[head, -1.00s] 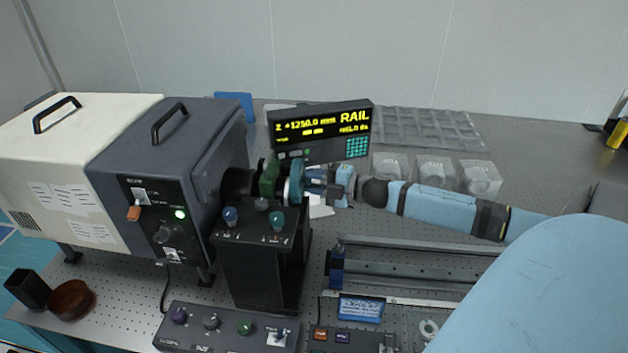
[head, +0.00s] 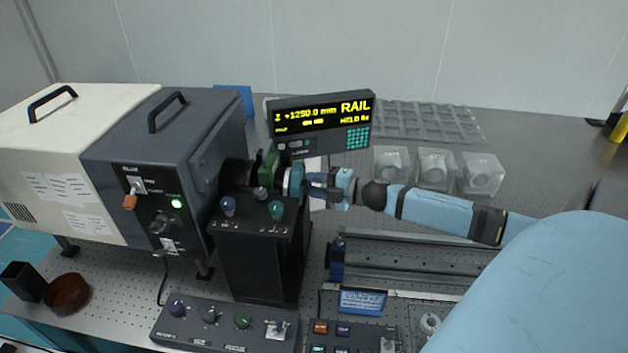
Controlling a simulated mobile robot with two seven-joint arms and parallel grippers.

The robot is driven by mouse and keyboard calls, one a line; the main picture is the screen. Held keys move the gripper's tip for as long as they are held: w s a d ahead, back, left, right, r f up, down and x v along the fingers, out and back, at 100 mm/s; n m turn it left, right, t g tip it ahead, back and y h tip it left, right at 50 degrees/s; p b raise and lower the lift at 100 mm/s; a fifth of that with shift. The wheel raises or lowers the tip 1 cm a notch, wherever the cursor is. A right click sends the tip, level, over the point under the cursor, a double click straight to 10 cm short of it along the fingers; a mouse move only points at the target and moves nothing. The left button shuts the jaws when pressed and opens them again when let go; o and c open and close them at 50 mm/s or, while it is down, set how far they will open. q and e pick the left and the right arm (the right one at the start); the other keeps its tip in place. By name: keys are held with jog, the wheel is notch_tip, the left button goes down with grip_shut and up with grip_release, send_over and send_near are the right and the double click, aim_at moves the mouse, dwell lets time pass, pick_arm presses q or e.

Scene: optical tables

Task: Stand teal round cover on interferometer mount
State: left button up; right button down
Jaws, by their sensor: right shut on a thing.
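The teal round cover (head: 295,183) stands upright, seen nearly edge-on, at the right side of the interferometer mount. My right gripper (head: 309,184) reaches in from the right and is shut on the cover. The mount is a black stand (head: 257,258) with a green plate (head: 267,168) and dark round parts on top, beside the dark grey box. I cannot tell whether the cover touches the mount. My left gripper is not in view.
A dark grey and cream instrument box (head: 160,165) stands at the left. A display (head: 322,123) stands just behind the gripper. Clear cases (head: 436,168) are behind my right arm. Rails (head: 420,262) and a control box (head: 225,327) lie in front.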

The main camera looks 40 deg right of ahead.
jog(key=shift+f+b, duration=0.3)
jog(key=shift+f, duration=0.15)
dwell(0.3)
jog(key=shift+c, duration=0.9)
grip_release()
jog(key=shift+o, duration=0.9)
jog(key=shift+s, duration=0.1)
jog(key=shift+f, duration=0.1)
jog(key=d+p+v, duration=0.1)
jog(key=p+v, duration=0.1)
jog(key=v, duration=0.5)
jog(key=shift+d+p, duration=0.4)
